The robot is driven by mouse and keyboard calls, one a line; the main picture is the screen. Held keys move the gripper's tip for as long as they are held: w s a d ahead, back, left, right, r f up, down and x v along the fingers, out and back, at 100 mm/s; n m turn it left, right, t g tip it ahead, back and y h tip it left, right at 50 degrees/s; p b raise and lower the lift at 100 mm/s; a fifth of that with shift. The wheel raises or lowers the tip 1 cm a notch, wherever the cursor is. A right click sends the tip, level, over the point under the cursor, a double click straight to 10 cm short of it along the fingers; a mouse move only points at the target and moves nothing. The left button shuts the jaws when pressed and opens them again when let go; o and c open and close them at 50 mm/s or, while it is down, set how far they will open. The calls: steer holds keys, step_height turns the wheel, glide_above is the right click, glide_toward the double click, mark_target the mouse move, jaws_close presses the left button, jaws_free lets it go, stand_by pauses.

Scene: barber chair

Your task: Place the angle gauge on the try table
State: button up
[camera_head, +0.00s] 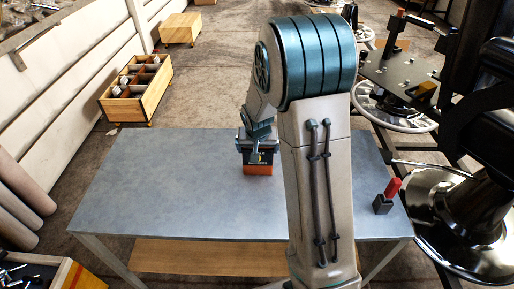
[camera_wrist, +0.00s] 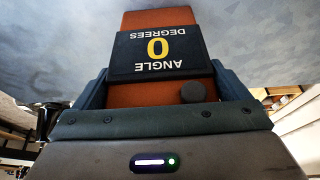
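The angle gauge (camera_wrist: 150,95) is an orange block with a black label that reads "ANGLE DEGREES 0", upside down in the wrist view. My gripper (camera_wrist: 165,85) has one finger against each side of it and looks shut on it. In the head view the gauge (camera_head: 258,168) shows orange and black below my gripper (camera_head: 257,142), over the far middle of the blue-grey table (camera_head: 170,185). I cannot tell whether its underside touches the table. My arm hides part of the table to the right of it.
A red-handled item in a dark block (camera_head: 383,204) stands at the table's right edge. A black chair base (camera_head: 470,220) is close on the right. A wooden crate with compartments (camera_head: 138,90) is on the floor beyond. The table's left half is clear.

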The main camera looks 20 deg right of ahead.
steer(key=v, duration=1.2)
steer(key=s+a+r+n, duration=0.1)
steer(key=s, duration=0.9)
steer(key=s+a+r+n+g+y, duration=0.1)
steer(key=s+a+r+n, duration=0.1)
steer(key=s, duration=0.9)
steer(key=shift+s+a+r, duration=0.3)
steer(key=shift+r, duration=0.05)
steer(key=shift+r+p, duration=0.65)
steer(key=shift+p, duration=0.1)
